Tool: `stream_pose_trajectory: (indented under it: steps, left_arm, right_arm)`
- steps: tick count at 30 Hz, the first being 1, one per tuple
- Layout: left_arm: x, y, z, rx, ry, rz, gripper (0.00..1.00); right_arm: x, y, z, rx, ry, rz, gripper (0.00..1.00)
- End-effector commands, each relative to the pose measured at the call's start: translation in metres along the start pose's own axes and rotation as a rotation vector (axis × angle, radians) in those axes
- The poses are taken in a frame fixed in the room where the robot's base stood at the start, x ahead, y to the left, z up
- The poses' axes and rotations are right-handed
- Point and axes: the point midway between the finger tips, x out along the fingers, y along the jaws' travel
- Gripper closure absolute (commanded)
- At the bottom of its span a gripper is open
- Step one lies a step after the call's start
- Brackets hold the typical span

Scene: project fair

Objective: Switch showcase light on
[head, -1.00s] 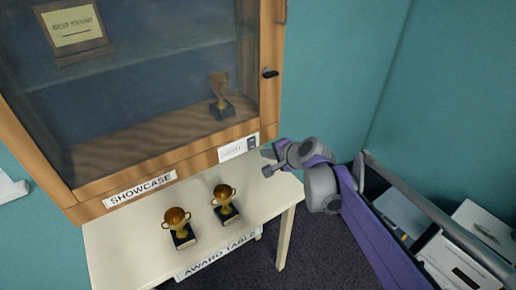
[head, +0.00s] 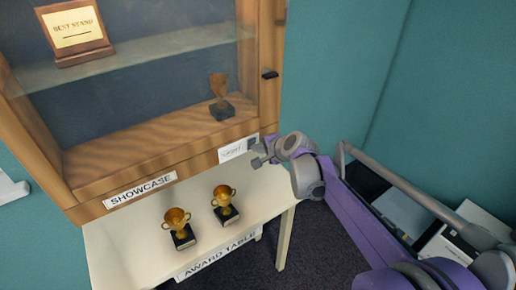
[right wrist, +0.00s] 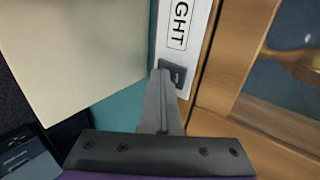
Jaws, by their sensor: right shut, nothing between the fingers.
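In the right wrist view the dark switch (right wrist: 178,72) is at the end of the plate, below the word ending in "IGHT". My right gripper (head: 257,156) is shut and empty, its tips (right wrist: 163,76) at the switch, apparently touching it. My left gripper is not in view.
Two gold trophies (head: 177,225) (head: 225,198) stand on the white award table (head: 130,255). A trophy (head: 220,95) and a plaque (head: 74,30) are inside the showcase. A dark handle (head: 270,74) is on its door frame. Boxes (head: 405,215) lie at the right.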

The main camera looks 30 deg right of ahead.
Motion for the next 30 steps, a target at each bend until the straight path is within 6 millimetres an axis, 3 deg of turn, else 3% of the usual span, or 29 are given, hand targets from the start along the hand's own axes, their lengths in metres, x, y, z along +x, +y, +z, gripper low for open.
stream_pose_trajectory:
  steps: [13, 30]
  left_arm:
    - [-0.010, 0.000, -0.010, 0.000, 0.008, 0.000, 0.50]
    - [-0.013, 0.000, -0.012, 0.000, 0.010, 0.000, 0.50]
  right_arm:
    - [-0.009, -0.014, 0.000, 0.000, 0.000, -0.002, 1.00]
    - [-0.012, -0.015, 0.002, -0.001, -0.002, -0.001, 1.00]
